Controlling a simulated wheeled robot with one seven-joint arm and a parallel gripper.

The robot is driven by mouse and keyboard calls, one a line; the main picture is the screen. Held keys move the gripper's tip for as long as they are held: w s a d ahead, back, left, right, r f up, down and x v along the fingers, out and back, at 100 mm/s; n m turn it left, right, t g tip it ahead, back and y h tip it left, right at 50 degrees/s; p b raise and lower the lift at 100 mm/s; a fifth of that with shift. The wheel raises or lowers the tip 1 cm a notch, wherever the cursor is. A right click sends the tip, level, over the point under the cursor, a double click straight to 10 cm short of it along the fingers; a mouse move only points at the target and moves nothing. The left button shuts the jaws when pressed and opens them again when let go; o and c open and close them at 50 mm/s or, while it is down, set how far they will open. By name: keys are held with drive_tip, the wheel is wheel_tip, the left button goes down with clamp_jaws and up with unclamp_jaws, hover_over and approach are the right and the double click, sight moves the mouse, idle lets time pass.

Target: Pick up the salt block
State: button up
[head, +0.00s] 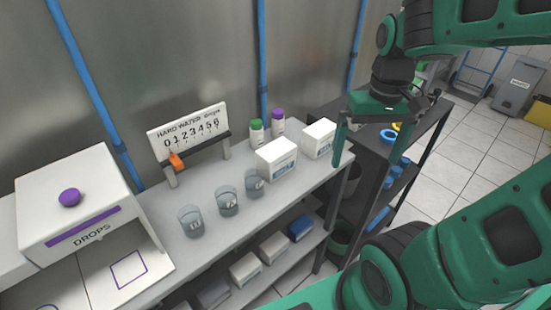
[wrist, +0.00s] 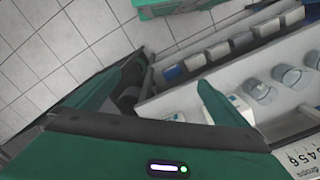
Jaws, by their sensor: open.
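A white block with blue lettering (head: 277,158) stands on the grey counter near the bottles. A second similar white block (head: 319,138) stands to its right, near the counter's right end. The lettering is too small to read surely, so I cannot tell which is the salt block. My gripper (wrist: 158,78) is open and empty. In the head view one finger hangs just right of the second block, above the counter's end; I cannot tell whether they touch. In the wrist view, a white block (wrist: 243,108) shows partly behind the right finger.
Beakers (head: 227,201) stand along the counter's front. Bottles with green (head: 256,132) and purple caps stand behind. A number sign (head: 188,135) stands at the back. The lower shelf holds white blocks (head: 245,268) and a blue one (head: 300,228). A dark rack (head: 370,150) adjoins on the right.

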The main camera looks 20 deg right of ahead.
drive_tip(key=w+a+n, duration=0.3)
drive_tip(key=w+a, duration=0.3)
drive_tip(key=w, duration=0.2)
drive_tip(key=n, duration=0.4)
hover_over(275, 147)
drive_tip(key=shift+s+d+r, duration=0.2)
drive_tip(key=shift+d+r, duration=0.1)
drive_tip(key=shift+d, duration=0.05)
drive_tip(key=shift+n, duration=0.3)
drive_tip(key=f, duration=0.4)
drive_tip(key=shift+w+a+f, duration=0.2)
drive_tip(key=shift+a+f, duration=0.2)
drive_tip(key=shift+s+d+f, duration=0.1)
drive_tip(key=shift+f, duration=1.45)
drive_tip(key=shift+s+d+f, duration=0.1)
drive_tip(key=shift+f, duration=1.4)
drive_tip(key=shift+w, duration=0.1)
drive_tip(key=c, duration=2.1)
drive_tip(key=shift+r, duration=0.15)
wheel_tip(275, 147, up, 18)
drive_tip(key=shift+f, duration=0.1)
